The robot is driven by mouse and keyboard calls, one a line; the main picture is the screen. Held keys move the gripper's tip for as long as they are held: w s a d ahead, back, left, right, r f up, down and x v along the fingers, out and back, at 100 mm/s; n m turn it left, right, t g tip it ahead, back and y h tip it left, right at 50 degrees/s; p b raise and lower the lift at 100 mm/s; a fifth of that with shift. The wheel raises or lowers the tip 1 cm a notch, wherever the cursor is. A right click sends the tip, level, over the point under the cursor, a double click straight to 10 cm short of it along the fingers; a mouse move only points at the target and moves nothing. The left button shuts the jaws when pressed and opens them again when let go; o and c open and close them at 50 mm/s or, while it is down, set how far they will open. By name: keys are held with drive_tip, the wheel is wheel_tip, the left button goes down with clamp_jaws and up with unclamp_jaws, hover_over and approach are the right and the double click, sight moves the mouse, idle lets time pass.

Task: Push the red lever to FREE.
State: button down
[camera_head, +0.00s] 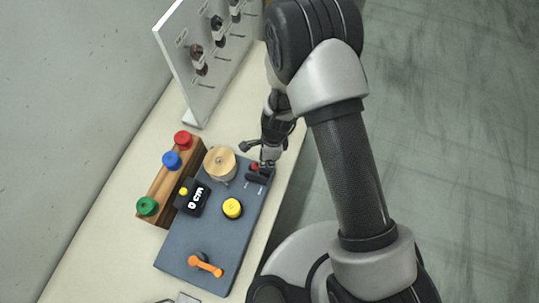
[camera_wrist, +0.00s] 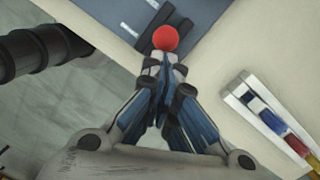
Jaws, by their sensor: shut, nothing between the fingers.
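The red lever's round knob (camera_wrist: 166,38) shows in the wrist view right at my fingertips. It seems to touch or almost touch them; I cannot tell which. In the head view only a small red part of the lever (camera_head: 255,166) shows beside my gripper (camera_head: 268,163), at the far right corner of the blue-grey panel (camera_head: 175,250). My gripper (camera_wrist: 165,58) is shut and empty, its fingers together just behind the knob. The dark slotted base of the lever (camera_wrist: 150,22) lies beyond the knob. The lettering by the lever is too small to read.
The panel also carries a wooden disc (camera_head: 220,162), a black display (camera_head: 193,197), a yellow button (camera_head: 232,208) and an orange handle (camera_head: 205,265). A wooden block with red, blue and green knobs (camera_head: 160,190) stands left. A white pegboard (camera_head: 175,65) stands behind.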

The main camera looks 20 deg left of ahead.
drive_tip(key=shift+w+a+p, duration=0.2)
drive_tip(key=shift+a+p, duration=1.75)
drive_tip(key=shift+a, duration=0.75)
wheel_tip(320, 180, up, 11)
drive_tip(key=w+p, duration=0.1)
drive_tip(key=w, duration=0.1)
drive_tip(key=shift+w+a+r, duration=0.15)
drive_tip(key=shift+w+a, duration=0.2)
drive_tip(key=shift+a, duration=0.1)
